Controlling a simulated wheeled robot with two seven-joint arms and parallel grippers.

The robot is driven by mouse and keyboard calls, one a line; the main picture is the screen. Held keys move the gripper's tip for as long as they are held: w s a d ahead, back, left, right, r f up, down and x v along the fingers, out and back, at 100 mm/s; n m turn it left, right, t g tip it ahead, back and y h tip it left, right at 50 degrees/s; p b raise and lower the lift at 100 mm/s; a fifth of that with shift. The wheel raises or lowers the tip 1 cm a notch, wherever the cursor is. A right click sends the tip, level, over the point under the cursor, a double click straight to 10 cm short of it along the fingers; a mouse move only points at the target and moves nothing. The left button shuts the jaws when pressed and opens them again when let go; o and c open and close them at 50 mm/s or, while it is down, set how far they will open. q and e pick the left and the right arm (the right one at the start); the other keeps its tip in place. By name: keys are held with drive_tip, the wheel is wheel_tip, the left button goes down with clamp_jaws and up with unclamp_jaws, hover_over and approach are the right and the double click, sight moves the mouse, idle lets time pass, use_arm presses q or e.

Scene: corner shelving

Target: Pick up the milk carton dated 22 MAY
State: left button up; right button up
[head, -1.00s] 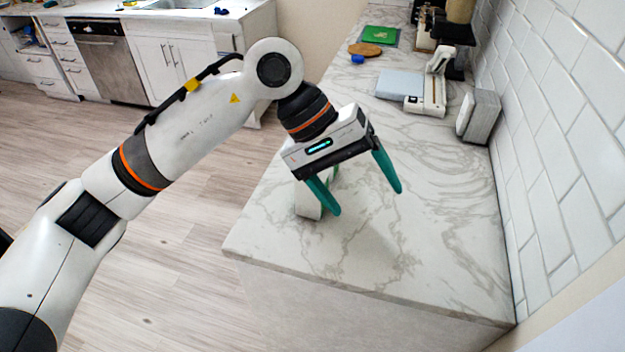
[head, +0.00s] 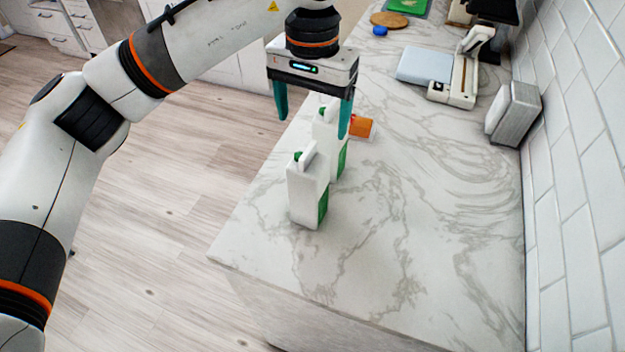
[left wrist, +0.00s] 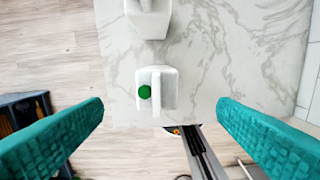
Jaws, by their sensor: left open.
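Two white milk cartons with green caps and green side panels stand upright on the marble counter (head: 420,215). The nearer carton (head: 306,192) is fully visible near the counter's left side. The farther carton (head: 326,130) is partly hidden behind it and by a finger. No date is readable on either. My left gripper (head: 311,128) is open and empty, fingers pointing down, above the cartons. In the left wrist view, one carton (left wrist: 168,88) with a green cap lies between and beyond the fingertips; the other (left wrist: 150,22) is cut by the top edge. My right gripper is not in view.
An orange-topped item (head: 362,127) stands just behind the cartons. A white scale-like device (head: 452,90), a grey-white box (head: 514,113), a blue object (head: 380,31) and a round wooden board (head: 390,19) are farther back. The tiled wall bounds the right; the counter's front right is clear.

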sight(308, 149)
use_arm(q)
wheel_tip(308, 149, down, 5)
drive_tip(key=shift+s+a+p, duration=0.15)
drive_tip(key=shift+p, duration=0.65)
drive_tip(key=f+p, duration=0.2)
drive_tip(key=f, duration=0.1)
drive_tip(key=f+p, duration=0.1)
drive_tip(key=shift+a+f, duration=0.25)
drive_tip(key=shift+f, duration=0.6)
drive_tip(key=shift+r, duration=0.1)
clamp_jaws()
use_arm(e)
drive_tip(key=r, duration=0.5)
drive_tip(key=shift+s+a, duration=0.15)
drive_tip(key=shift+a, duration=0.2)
